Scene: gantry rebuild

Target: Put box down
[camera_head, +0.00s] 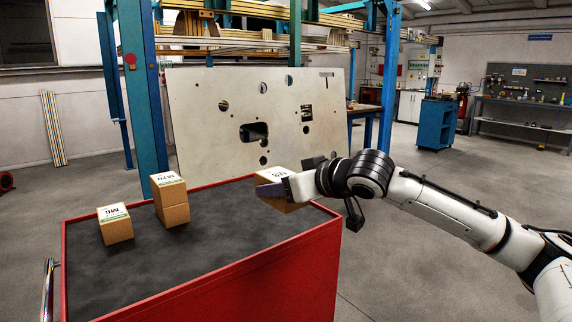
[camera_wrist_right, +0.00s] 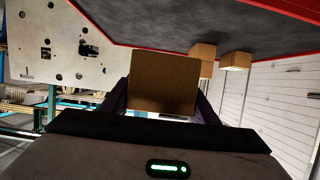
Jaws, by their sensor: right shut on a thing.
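My right gripper (camera_head: 286,188) reaches in from the right in the head view and is shut on a cardboard box (camera_head: 273,175) with a white top label. The held box is over the right back part of the red cart's dark top (camera_head: 190,255). I cannot tell whether it touches the surface. In the right wrist view the box (camera_wrist_right: 165,84) sits between the fingers of my right gripper (camera_wrist_right: 160,108), its plain brown face toward the camera. My left gripper is not in view.
Two more cardboard boxes stand on the cart's left half: one marked M6 (camera_head: 115,224) and a taller one marked M20 (camera_head: 171,200). The cart's front and middle top are clear. A pale perforated panel (camera_head: 225,130) and blue posts (camera_head: 140,90) stand behind the cart.

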